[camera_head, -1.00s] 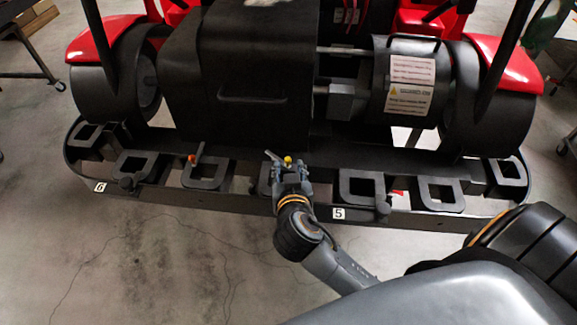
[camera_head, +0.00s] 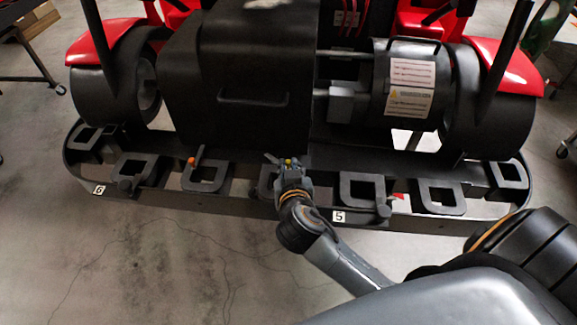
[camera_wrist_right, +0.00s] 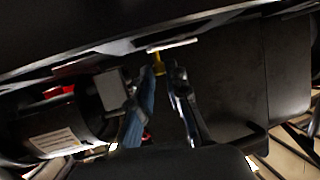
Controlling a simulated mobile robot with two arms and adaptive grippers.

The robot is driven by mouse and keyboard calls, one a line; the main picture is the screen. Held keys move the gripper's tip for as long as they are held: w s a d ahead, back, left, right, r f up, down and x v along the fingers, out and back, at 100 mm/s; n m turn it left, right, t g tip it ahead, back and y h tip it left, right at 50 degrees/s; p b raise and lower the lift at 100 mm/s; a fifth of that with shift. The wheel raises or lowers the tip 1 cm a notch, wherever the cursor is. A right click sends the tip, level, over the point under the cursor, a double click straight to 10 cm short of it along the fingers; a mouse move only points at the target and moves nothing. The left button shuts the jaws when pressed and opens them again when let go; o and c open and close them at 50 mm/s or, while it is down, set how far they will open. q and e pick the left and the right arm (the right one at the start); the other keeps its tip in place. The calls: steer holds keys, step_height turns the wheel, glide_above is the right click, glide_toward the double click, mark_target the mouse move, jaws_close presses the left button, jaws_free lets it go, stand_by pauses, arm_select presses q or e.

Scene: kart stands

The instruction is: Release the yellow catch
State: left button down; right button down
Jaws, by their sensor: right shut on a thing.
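The yellow catch (camera_head: 288,161) is a small yellow piece at the back bumper of the kart, between my right gripper's fingers. My right gripper (camera_head: 287,167) reaches it from the front and is shut on it. In the right wrist view the yellow catch (camera_wrist_right: 159,66) shows at the tips of my right gripper's fingers (camera_wrist_right: 161,74), just under the dark bumper edge. The fingers hide part of the catch. My left gripper is not in view.
The black bumper (camera_head: 300,212) has several square loops and labels 5 and 6. An orange catch (camera_head: 192,161) is to the left, and a red piece (camera_head: 398,196) is to the right. The black engine cover (camera_head: 250,100) stands behind. The concrete floor in front is clear.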

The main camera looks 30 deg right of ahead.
steer(key=n+y+p, duration=0.1)
steer(key=d+n+y+p, duration=0.1)
steer(key=shift+w+d+r+t+y, duration=0.1)
steer(key=shift+d+t+y, duration=0.2)
steer(key=shift+t, duration=0.1)
steer(key=shift+w+d+n+y+p, duration=0.3)
steer(key=shift+n+y+p, duration=0.2)
steer(key=shift+n+y, duration=0.35)
steer(key=c, duration=1.3)
jaws_free()
steer(key=shift+s, duration=0.25)
steer(key=v, duration=1.1)
steer(key=shift+s, duration=0.35)
